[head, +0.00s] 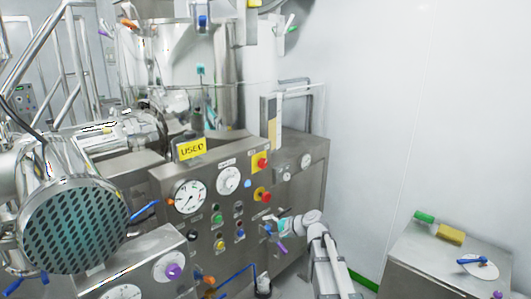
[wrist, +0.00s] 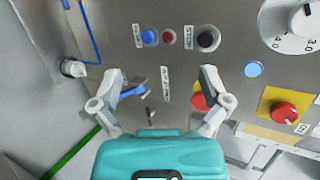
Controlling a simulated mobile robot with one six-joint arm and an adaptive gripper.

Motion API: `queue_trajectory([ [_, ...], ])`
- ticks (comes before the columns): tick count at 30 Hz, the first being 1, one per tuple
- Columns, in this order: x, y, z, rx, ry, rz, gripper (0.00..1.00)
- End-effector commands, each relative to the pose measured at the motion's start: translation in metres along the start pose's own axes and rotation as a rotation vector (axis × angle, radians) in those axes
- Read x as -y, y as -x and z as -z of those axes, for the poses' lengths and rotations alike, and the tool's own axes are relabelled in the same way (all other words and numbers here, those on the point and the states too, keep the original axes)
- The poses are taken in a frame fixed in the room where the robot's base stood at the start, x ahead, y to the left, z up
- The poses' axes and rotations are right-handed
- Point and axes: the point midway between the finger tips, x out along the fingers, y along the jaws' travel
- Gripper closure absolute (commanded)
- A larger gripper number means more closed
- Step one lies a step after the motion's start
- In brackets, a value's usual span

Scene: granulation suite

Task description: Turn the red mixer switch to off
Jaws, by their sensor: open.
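Two red knobs show on the steel panel, and I cannot tell by label which is the mixer switch. The upper red knob (head: 263,162) sits on a yellow plate; it also shows in the wrist view (wrist: 285,112), at right. The lower red knob (head: 264,196) also has a yellow plate; in the wrist view it (wrist: 198,101) is partly hidden behind my right finger. My gripper (head: 270,221) is open in front of the panel, just below the lower knob. In the wrist view my gripper (wrist: 160,74) has its fingers wide apart with nothing held between them.
Gauges (head: 190,196), small buttons (head: 217,219) and a blue lamp (wrist: 253,69) crowd the panel. A blue-handled part (wrist: 131,91) shows near my left finger. A steel cabinet (head: 425,265) with a yellow sponge (head: 450,234) stands at right.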

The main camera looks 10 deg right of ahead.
Motion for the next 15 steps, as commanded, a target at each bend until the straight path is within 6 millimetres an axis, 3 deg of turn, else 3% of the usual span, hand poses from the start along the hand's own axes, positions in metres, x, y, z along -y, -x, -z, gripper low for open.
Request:
queue_trajectory([
  [1, 0.032, 0.01, 0.016, -0.012, -0.058, 0.065, 0.04],
  [6, 0.098, 0.038, 0.061, -0.04, -0.261, 0.285, 0.04],
  [10, 0.132, 0.059, 0.088, -0.047, -0.385, 0.413, 0.04],
  [15, 0.153, 0.076, 0.109, -0.05, -0.478, 0.509, 0.04],
])
